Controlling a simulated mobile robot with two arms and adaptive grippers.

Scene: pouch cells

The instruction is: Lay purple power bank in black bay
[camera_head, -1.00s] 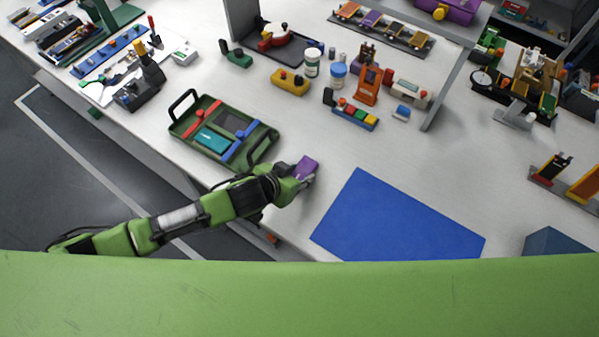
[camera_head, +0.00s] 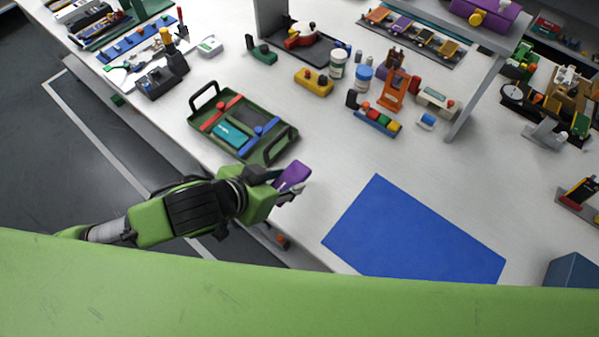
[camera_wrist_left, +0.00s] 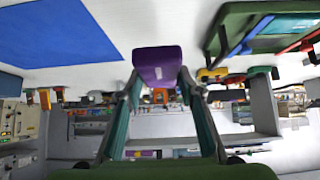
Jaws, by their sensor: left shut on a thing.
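The purple power bank (camera_head: 294,176) is held at the tip of my left gripper (camera_head: 284,187), near the table's front edge. In the left wrist view the power bank (camera_wrist_left: 157,64) sits tilted between the two fingertips (camera_wrist_left: 157,88), clear of the tray. The green tray (camera_head: 281,133) with black handles lies just beyond the gripper, up and to the left. The tray has a dark bay (camera_head: 252,116), a teal block (camera_head: 231,132), a red bar (camera_head: 222,112) and a blue bar (camera_head: 256,140). My right gripper is not in view.
A blue mat (camera_head: 415,235) lies flat to the right of the gripper, with bare white table between. A yellow block (camera_head: 314,82), a white jar (camera_head: 338,64) and an orange stand (camera_head: 394,90) stand behind. A grey shelf post (camera_head: 463,118) rises at the right.

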